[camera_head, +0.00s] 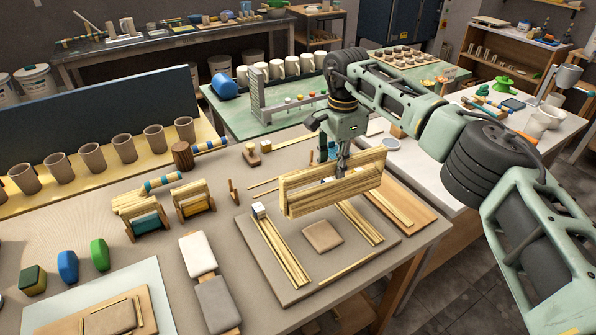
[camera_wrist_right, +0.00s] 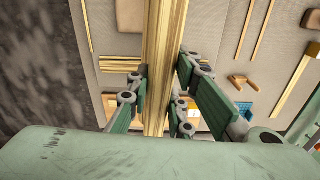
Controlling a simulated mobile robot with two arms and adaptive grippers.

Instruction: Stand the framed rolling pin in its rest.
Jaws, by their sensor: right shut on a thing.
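My right gripper (camera_head: 342,160) is shut on a long pale wooden frame (camera_head: 305,194) of slats, held level above a grey board. In the wrist view this wood (camera_wrist_right: 164,40) runs between the fingers. I cannot tell whether a rolling pin is inside it. On the left of the table stand two small wooden frames, one with a teal roller (camera_head: 146,223) and one with a slim roller (camera_head: 196,206). A blue-banded rolling pin (camera_head: 163,182) lies behind them, and another (camera_head: 210,145) lies further back. I cannot tell which piece is the rest. My left gripper is out of view.
Several cups (camera_head: 92,158) line the back left. Some tabletop near the front is clear.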

